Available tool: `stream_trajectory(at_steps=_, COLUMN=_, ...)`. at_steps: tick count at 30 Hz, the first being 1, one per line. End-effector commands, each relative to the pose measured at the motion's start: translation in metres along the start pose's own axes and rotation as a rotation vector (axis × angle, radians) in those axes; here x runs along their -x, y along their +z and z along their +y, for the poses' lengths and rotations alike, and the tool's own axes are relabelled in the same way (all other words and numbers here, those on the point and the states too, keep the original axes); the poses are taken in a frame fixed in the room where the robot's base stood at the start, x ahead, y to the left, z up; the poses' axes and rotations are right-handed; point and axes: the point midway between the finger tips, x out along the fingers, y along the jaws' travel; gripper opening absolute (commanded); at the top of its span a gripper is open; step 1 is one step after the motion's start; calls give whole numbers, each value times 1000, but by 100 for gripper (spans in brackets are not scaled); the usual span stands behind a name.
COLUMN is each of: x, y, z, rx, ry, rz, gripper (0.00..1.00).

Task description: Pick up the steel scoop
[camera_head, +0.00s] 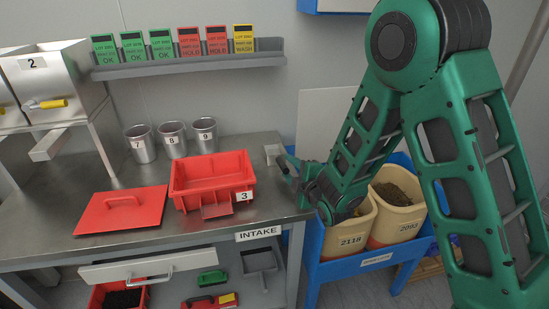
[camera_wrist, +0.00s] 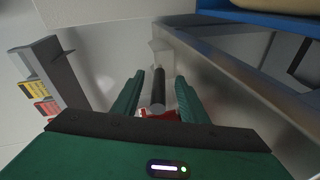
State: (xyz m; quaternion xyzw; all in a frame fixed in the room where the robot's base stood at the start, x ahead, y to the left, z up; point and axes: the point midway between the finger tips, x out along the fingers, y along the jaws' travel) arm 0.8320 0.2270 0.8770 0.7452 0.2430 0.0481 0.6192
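The steel scoop shows in the wrist view as a dark handle (camera_wrist: 158,92) with a pale metal part beyond it. In the head view, its grey metal part (camera_head: 273,153) is at the right back of the steel table, just left of my gripper (camera_head: 287,166). In the wrist view, my gripper (camera_wrist: 158,88) is open, with one green finger on each side of the handle. Gaps show between the handle and both fingers. The handle's near end is close to the fingers. I cannot tell how the scoop rests.
A red bin marked 3 (camera_head: 211,180) and a red lid (camera_head: 122,210) lie on the steel table (camera_head: 155,178). Several metal cups (camera_head: 172,139) stand behind. Tubs 2118 (camera_head: 350,238) and 2093 (camera_head: 400,210) stand in a blue rack right of the table. A card shelf (camera_head: 190,65) is above.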

Motion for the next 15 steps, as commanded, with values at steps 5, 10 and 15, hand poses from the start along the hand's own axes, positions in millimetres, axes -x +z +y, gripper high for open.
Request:
stream_trajectory(at_steps=5, x=-18, y=-5, z=-1, rx=1, ry=1, rz=1, gripper=40)
stream_trajectory(at_steps=10, x=-41, y=-7, z=-1, rx=-1, ry=1, rz=-1, gripper=40)
stream_trajectory(at_steps=15, x=-52, y=-7, z=0, rx=0, ry=1, rz=-1, gripper=40)
